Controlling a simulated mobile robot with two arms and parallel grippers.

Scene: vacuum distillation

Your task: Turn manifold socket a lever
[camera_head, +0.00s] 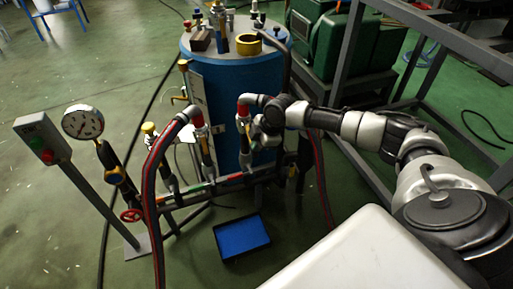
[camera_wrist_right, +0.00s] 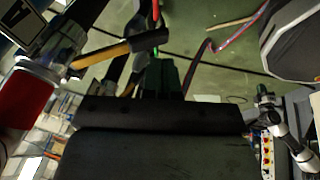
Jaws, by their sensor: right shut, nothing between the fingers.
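The manifold (camera_head: 235,180) is a dark pipe rail in front of the blue tank, with upright valve branches and red hose couplings. My right gripper (camera_head: 258,138) is at the right-hand branch, beside its red coupling (camera_head: 243,108). In the right wrist view, my shut, empty fingers (camera_wrist_right: 160,78) point away from the camera. A yellow-orange lever (camera_wrist_right: 120,48) lies just left of and beyond them, its dark end close to the fingers; contact cannot be told. A dark plate marked A (camera_wrist_right: 20,18) and a red coupling (camera_wrist_right: 24,100) are at the left. My left gripper does not show.
A blue tank (camera_head: 228,85) stands close behind the manifold. Red-and-black hoses (camera_head: 152,180) hang at its left and right. A pressure gauge (camera_head: 83,122) and a button post (camera_head: 45,140) stand left. A blue tray (camera_head: 241,236) lies on the floor. A metal frame (camera_head: 350,50) stands right.

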